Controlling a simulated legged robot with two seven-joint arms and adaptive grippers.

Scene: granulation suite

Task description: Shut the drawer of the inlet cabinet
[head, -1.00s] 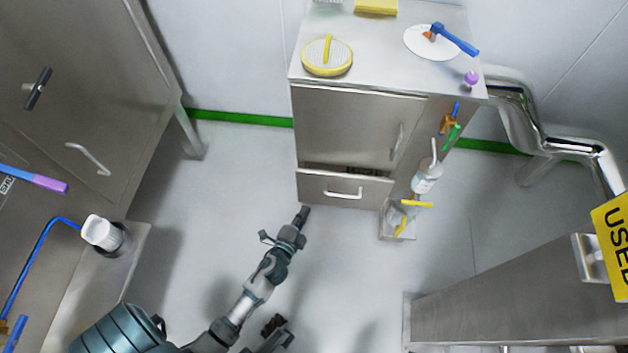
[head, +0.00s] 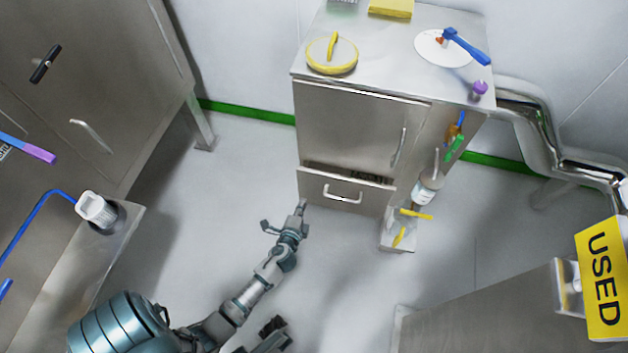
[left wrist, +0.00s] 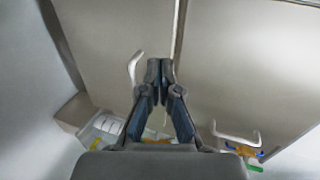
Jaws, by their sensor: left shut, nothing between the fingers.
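The inlet cabinet (head: 350,125) is a steel cabinet with a door above a low drawer (head: 318,188). The drawer stands slightly open, with a dark gap along its top edge. My left gripper (head: 302,208) is shut and empty, at the lower left corner of the drawer front. In the left wrist view its fingertips (left wrist: 159,65) are together over the cabinet front; I cannot tell if they touch it. A dark gripper-like part, probably my right gripper (head: 272,333), shows at the bottom, its jaws unclear.
A side holder (head: 398,240) with a bottle (head: 427,188) and yellow tools hangs by the drawer's right. A steel bench (head: 490,315) with a yellow USED sign (head: 604,278) stands lower right. Steel equipment (head: 85,100) fills the left. The floor before the drawer is clear.

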